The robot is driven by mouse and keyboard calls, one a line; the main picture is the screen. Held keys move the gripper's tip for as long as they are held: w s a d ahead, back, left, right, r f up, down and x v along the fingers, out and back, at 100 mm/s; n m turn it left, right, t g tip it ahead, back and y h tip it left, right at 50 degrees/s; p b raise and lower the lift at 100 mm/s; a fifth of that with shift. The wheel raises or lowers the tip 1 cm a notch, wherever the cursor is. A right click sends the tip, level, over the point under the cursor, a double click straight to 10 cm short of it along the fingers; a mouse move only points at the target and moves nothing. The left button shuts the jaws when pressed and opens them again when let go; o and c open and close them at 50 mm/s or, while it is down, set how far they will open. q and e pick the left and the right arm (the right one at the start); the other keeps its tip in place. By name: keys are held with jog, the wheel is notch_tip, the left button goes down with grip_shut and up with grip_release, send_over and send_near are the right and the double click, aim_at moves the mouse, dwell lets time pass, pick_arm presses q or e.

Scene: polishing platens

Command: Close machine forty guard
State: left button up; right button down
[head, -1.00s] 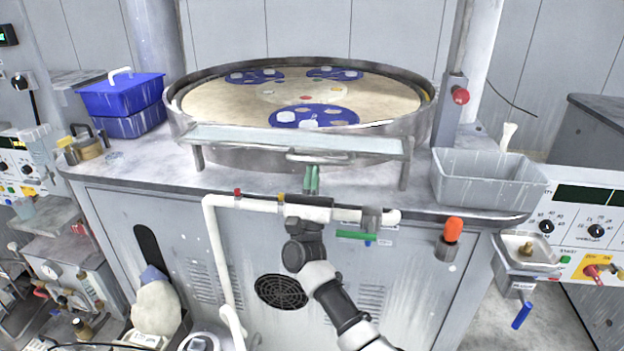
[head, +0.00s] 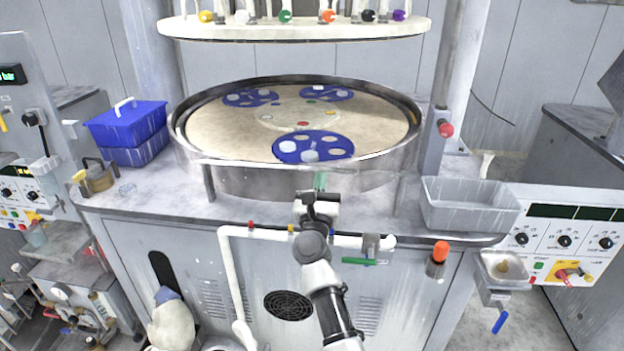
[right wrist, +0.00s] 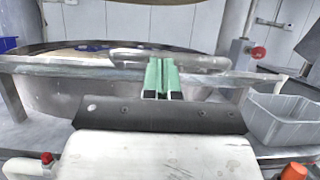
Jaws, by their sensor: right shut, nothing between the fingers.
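The guard (head: 245,168) is a long pale panel on posts along the front rim of the round polishing machine (head: 180,130). In the head view it shows only as a narrow strip. My right gripper (head: 320,181) has green fingers, shut and empty, at the middle of the guard's front. In the right wrist view the guard (right wrist: 50,65) runs across behind the fingers (right wrist: 160,78). Its handle bar (right wrist: 200,60) lies at the fingertips; I cannot tell whether they touch it. My left gripper is not in view.
Blue carriers (head: 313,147) lie on the platen. A blue box (head: 125,125) stands left and a grey bin (head: 470,205) right on the bench. A white pipe (head: 228,265) and an orange knob (head: 440,250) are at the bench front. A white ring (head: 300,28) hangs above.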

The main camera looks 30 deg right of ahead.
jog(key=w+d+r, duration=0.1)
jog(key=w+r, duration=0.1)
jog(key=w+d+r, duration=0.2)
jog(key=r, duration=0.1)
jog(key=w+d+r, duration=0.1)
jog(key=w+r, duration=0.1)
jog(key=r, duration=0.1)
jog(key=shift+d+r, duration=0.1)
jog(key=shift+d, duration=0.1)
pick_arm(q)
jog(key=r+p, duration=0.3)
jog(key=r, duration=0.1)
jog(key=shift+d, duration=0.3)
pick_arm(e)
jog(key=shift+g+y, duration=0.4)
jog(key=shift+g, duration=0.2)
jog(key=x, duration=0.5)
jog(key=shift+r, duration=0.4)
jog(key=shift+r, duration=0.15)
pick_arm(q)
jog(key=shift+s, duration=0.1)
